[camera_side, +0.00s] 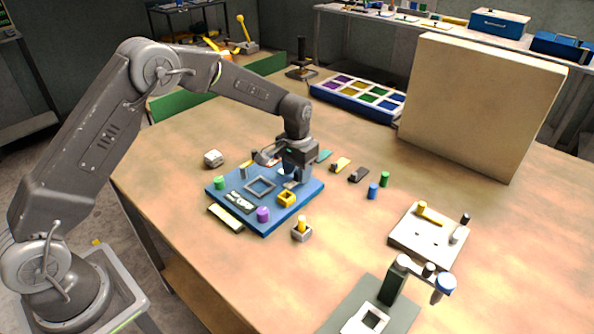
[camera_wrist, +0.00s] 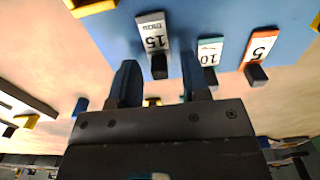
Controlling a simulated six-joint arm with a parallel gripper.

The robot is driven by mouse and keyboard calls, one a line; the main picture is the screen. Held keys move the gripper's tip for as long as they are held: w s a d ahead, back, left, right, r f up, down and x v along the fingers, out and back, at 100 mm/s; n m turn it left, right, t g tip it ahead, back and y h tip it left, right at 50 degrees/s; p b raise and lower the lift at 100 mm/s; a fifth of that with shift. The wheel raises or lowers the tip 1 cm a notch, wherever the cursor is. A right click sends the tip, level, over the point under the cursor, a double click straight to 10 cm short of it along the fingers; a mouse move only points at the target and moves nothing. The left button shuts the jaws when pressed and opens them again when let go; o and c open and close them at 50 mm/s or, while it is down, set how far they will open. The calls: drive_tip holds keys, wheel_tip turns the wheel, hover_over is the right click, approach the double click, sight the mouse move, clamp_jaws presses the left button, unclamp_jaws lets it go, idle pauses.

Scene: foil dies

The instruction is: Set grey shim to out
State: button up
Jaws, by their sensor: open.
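The grey shim (camera_wrist: 153,37) is marked 15, has a dark tab at its near end, and lies at the edge of the blue die plate (camera_wrist: 110,30). In the wrist view my gripper (camera_wrist: 158,72) is open. Its two fingers are spread to either side of the shim's dark tab, with nothing gripped between them. I cannot tell how far the fingertips are above it. In the side view my gripper (camera_side: 291,172) is low over the far right edge of the die plate (camera_side: 245,215) and partly hides the shim there.
A teal shim marked 10 (camera_wrist: 209,50) and an orange shim marked 5 (camera_wrist: 260,46) lie beside it. A large beige panel (camera_side: 480,105) stands behind.

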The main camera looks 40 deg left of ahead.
drive_tip(key=shift+f, duration=0.1)
drive_tip(key=shift+c, duration=0.3)
clamp_jaws()
